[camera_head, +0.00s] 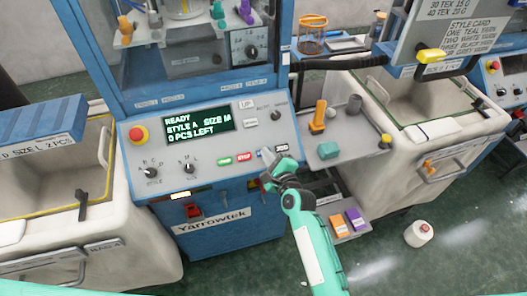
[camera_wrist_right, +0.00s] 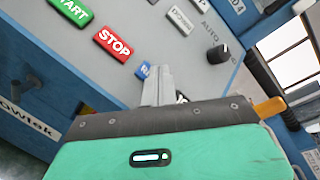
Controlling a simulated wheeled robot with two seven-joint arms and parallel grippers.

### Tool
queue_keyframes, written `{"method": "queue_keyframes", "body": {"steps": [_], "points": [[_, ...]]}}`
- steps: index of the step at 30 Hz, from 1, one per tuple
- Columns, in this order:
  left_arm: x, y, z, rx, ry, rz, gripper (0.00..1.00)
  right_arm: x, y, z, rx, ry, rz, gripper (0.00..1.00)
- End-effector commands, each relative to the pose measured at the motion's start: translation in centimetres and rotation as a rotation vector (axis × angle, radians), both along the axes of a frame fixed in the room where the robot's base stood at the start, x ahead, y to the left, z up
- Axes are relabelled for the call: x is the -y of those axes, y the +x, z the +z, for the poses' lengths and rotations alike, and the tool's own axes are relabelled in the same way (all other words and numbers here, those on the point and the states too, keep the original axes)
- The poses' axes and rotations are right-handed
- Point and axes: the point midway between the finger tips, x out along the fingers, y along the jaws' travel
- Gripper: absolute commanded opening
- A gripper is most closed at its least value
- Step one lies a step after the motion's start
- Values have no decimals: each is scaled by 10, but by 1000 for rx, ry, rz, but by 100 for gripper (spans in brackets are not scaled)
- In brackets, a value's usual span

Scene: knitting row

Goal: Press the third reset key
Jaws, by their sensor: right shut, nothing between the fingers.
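The control panel (camera_head: 207,128) carries a row of keys. These are a green START key (camera_head: 224,161), a red STOP key (camera_head: 244,156), a blue key (camera_head: 265,151) third in the row, and a dark key (camera_head: 282,148). The blue key (camera_wrist_right: 142,71) also shows in the right wrist view, its label partly hidden by my fingers. My right gripper (camera_head: 266,156) is shut and empty, its fingertips (camera_wrist_right: 159,72) right at the blue key. I cannot tell whether they touch it. The dark key is hidden in the wrist view. My left gripper is not in view.
The screen (camera_head: 200,124) reads READY, STYLE A, SIZE M, 0 PCS LEFT. A red emergency knob (camera_head: 138,134) and rotary knobs (camera_head: 150,172) sit left on the panel. A grey side shelf (camera_head: 350,145) with an orange-handled tool (camera_head: 319,115) stands right of my gripper.

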Motion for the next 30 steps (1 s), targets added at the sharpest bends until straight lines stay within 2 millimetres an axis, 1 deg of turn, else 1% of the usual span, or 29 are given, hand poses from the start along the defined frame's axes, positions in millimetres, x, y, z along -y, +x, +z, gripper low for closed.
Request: {"method": "queue_keyframes", "body": {"steps": [1, 6, 16, 19, 30], "points": [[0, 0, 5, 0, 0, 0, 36, 1, -2, 4, -1, -1, 0, 0], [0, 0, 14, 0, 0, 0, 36, 2, -7, 10, -2, 0, 0, 0], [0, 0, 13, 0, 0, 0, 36, 2, -8, 10, 0, 1, 0, 0], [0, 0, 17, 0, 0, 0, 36, 3, -9, 13, 0, 1, 0, 0], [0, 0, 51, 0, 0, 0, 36, 9, -29, 42, -1, 0, 1, 0]]}}
